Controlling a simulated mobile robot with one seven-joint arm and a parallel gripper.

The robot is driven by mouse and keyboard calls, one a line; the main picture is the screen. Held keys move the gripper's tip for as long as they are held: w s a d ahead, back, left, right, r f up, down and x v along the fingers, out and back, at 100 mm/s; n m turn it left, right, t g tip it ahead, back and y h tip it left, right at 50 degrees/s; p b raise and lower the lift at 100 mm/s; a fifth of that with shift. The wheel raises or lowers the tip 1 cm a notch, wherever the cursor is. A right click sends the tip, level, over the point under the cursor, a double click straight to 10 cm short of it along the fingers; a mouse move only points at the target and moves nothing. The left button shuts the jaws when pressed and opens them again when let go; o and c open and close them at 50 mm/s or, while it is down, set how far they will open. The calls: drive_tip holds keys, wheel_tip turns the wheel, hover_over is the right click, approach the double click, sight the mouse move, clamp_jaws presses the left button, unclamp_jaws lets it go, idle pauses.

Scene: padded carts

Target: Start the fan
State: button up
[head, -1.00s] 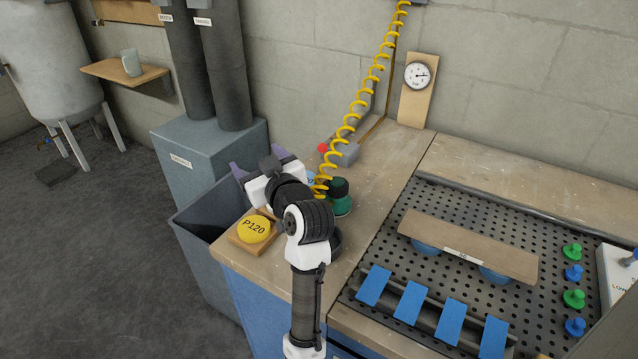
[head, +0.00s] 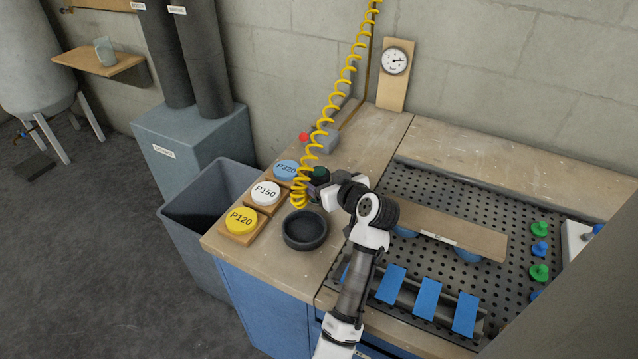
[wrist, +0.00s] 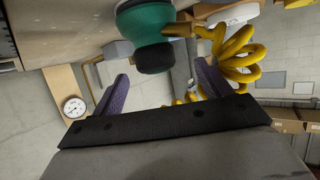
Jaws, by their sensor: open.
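No part is clearly labelled as the fan. A blue-grey box (head: 190,135) with two dark pipes (head: 208,65) stands on the floor left of the bench; its label is too small to read. A small grey box (head: 320,141) with a red round knob (head: 304,136) sits at the back of the bench by the wall. My gripper (head: 314,190) is open beside a green and black tool (head: 319,176), in front of the grey box and apart from it.
A yellow coiled hose (head: 328,120) hangs down by my gripper. Labelled sanding discs (head: 240,220) and a black bowl (head: 305,229) lie at the bench's left. A perforated table (head: 400,265) with a board and blue strips is at right. A grey bin (head: 190,240) stands left.

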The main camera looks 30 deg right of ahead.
sight(323, 175)
drive_tip(key=x, duration=0.1)
drive_tip(key=p+x, duration=0.1)
drive_tip(key=x, duration=0.1)
drive_tip(key=p+x, duration=0.1)
drive_tip(key=shift+w+d, duration=0.3)
drive_tip(key=shift+w, duration=0.1)
drive_tip(key=shift+w+f, duration=0.15)
drive_tip(key=shift+w, duration=0.1)
drive_tip(key=c, duration=1.6)
clamp_jaws()
wheel_tip(323, 175, up, 20)
drive_tip(key=b, duration=0.3)
drive_tip(key=shift+b, duration=0.3)
